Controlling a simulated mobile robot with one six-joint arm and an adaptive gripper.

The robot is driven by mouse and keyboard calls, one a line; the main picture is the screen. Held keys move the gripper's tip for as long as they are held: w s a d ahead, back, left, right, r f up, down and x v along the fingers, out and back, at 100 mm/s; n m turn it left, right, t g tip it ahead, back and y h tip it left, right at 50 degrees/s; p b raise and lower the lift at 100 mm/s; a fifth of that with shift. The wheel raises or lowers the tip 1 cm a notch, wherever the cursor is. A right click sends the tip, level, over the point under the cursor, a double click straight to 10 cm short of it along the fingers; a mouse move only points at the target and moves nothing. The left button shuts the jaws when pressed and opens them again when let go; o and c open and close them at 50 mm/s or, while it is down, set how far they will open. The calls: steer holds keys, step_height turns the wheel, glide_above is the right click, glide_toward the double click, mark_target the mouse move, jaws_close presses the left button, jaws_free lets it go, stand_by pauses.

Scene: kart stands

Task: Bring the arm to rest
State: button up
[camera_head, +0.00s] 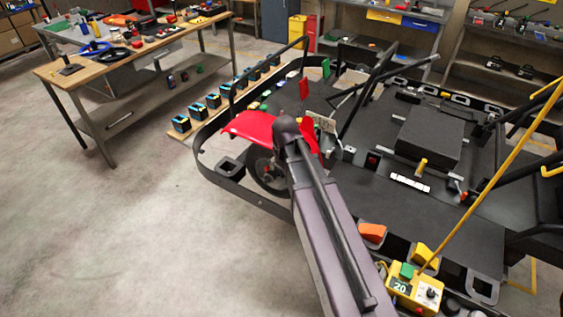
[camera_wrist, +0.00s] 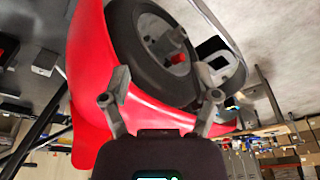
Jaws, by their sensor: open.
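My gripper (camera_wrist: 166,84) is open in the wrist view, its two fingers spread apart with nothing seen held between them. A red curved fender (camera_wrist: 88,55) and a black wheel (camera_wrist: 150,50) lie just beyond the fingertips; I cannot tell whether the fingers touch the fender. In the head view my arm (camera_head: 325,215) reaches out to the red fender (camera_head: 250,126), with the wheel (camera_head: 266,170) below it. My gripper itself is hidden there behind the arm's end.
The black kart (camera_head: 440,210) fills the right side. A yellow control box (camera_head: 413,290) with a tall yellow rod is near my arm. A workbench (camera_head: 62,72) with tools stands at left, and a row of black-and-blue boxes (camera_head: 181,123) lies beside it. The floor (camera_head: 130,230) at left is clear.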

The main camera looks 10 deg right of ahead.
stand_by(0.4)
steer(key=s+f+g+b, duration=0.2)
steer(key=s+f+b, duration=0.4)
steer(key=s, duration=0.7)
steer(key=shift+s+d+f+g, duration=0.2)
steer(key=shift+f+g, duration=0.1)
steer(key=shift+f, duration=0.1)
